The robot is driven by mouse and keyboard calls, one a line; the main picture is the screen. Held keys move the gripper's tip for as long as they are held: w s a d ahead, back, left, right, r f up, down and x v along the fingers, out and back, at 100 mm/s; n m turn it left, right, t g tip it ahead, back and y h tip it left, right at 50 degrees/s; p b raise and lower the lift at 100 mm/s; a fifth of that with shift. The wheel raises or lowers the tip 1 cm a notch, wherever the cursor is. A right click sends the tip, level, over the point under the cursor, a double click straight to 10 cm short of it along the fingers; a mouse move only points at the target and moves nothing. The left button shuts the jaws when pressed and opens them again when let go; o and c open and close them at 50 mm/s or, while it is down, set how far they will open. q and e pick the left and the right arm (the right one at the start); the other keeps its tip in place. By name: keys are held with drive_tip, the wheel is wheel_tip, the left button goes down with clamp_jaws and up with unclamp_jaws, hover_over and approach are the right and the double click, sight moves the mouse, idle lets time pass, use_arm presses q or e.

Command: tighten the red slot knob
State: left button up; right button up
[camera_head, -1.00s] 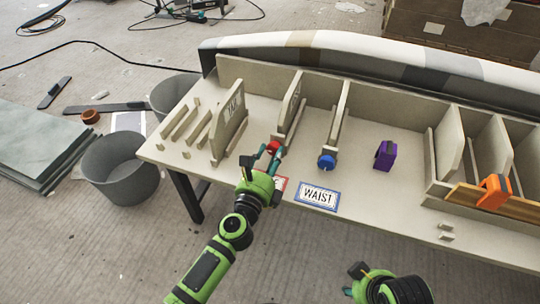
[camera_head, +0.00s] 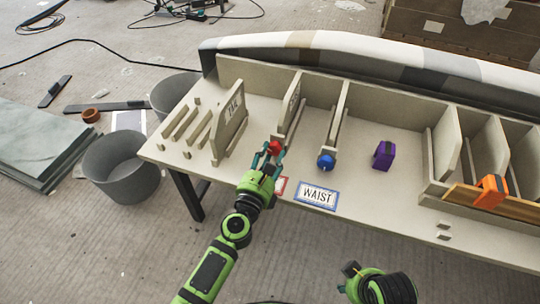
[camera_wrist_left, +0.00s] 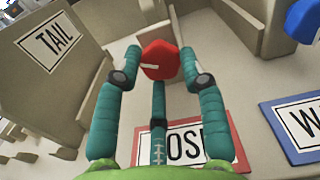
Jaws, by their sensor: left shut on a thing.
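The red slot knob (camera_head: 274,147) sits at the front end of a divider slot on the bench. A pale line shows on its face in the left wrist view (camera_wrist_left: 160,60). My left gripper (camera_head: 270,156) has its teal fingers on both sides of the knob and is shut on it. The left wrist view shows the fingertips (camera_wrist_left: 161,72) at the knob's left and right sides. My right gripper (camera_head: 350,278) is low in the head view, away from the bench slots; its fingers are too unclear to judge.
A blue knob (camera_head: 326,162) is on the slot to the right, above the WAIST sign (camera_head: 317,196). A red-framed sign (camera_wrist_left: 181,149) lies under my left gripper. A TAIL board (camera_head: 229,118) stands to the left. Purple (camera_head: 384,155) and orange (camera_head: 491,191) clamps are farther right.

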use_arm(q)
drive_tip(key=shift+w+r, duration=0.15)
drive_tip(key=shift+r, duration=0.3)
drive_tip(key=o, duration=1.1)
drive_tip(key=shift+o, duration=0.2)
drive_tip(key=shift+f, duration=0.15)
drive_tip(key=v, duration=1.2)
